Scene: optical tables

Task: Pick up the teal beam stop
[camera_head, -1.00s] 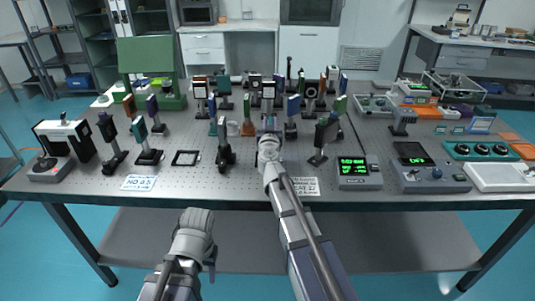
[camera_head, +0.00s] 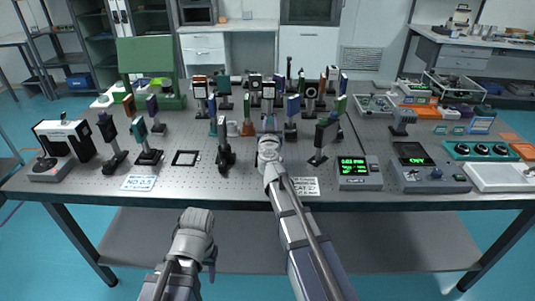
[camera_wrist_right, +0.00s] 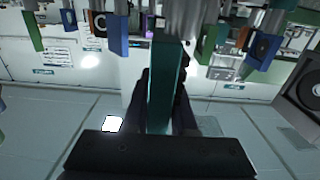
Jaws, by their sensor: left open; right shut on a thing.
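The teal beam stop (camera_wrist_right: 165,90) shows in the right wrist view as a tall, narrow teal plate in the middle. My right gripper (camera_wrist_right: 163,92) is shut on it, with dark fingers on either side. In the head view my right gripper (camera_head: 269,140) is over the middle of the optical table, and my own wrist hides its fingers and most of what it holds. I cannot tell whether the beam stop is clear of the table. My left gripper (camera_head: 197,232) is low in front of the table, away from the parts, and its fingers are barely visible.
The perforated table (camera_head: 190,187) holds several mounted optics behind and beside my right gripper. A black mount (camera_head: 225,157) stands close on the left and a dark plate mount (camera_head: 323,138) on the right. A meter with green digits (camera_head: 359,172) is at the front right.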

